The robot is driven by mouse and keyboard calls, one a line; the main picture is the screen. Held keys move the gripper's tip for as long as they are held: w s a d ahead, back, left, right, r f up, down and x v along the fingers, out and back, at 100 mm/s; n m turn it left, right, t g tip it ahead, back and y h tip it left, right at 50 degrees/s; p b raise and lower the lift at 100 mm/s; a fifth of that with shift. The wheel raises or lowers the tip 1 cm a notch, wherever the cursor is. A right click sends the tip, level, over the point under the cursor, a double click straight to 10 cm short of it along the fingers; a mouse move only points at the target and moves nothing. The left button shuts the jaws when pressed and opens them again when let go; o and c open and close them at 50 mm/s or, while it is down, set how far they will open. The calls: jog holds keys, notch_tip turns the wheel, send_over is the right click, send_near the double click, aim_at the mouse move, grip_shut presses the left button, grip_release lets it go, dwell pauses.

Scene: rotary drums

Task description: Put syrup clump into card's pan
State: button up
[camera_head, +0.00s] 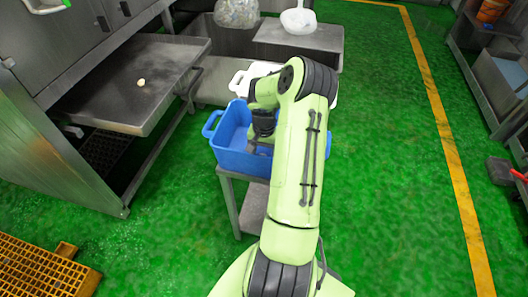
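A small pale lump, perhaps the syrup clump (141,82), lies on a grey metal tray (110,112) at the left. A blue bin (232,160) with handles stands on a small metal stand (231,200) in the middle; I cannot tell whether this is the card's pan. My gripper (253,147) points down into the blue bin, well to the right of the lump. Its fingers are small and dark, and I cannot tell whether they are open or hold anything. My arm hides the right part of the bin.
A metal sink (325,48) with a clear bag (236,13) and a white bag (298,20) stands behind. A white container (240,82) is behind the blue bin. Shelves (470,70) stand at the right. An orange grate (45,270) lies front left.

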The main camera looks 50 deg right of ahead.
aim_at(264, 154)
notch_tip(264, 154, up, 12)
jog(key=p, duration=0.3)
jog(key=w+a+r+n+h, duration=0.2)
jog(key=w+a+r+n, duration=0.15)
jog(key=a+r, duration=0.5)
jog(key=s+a+r+n+t, duration=0.2)
jog(key=s+a+r+n, duration=0.15)
jog(key=a+r, duration=0.5)
jog(key=s+a+r+n+t+y, duration=0.1)
jog(key=s+a+n+t+y, duration=0.1)
jog(key=s+a+n, duration=0.4)
jog(key=s+a+t, duration=0.1)
jog(key=s+a, duration=0.4)
jog(key=a, duration=0.4)
jog(key=shift+s+a+r+n+t, duration=0.25)
jog(key=shift+s+r+n+t, duration=0.05)
jog(key=shift+s, duration=0.05)
notch_tip(264, 154, up, 8)
jog(key=p, duration=0.8)
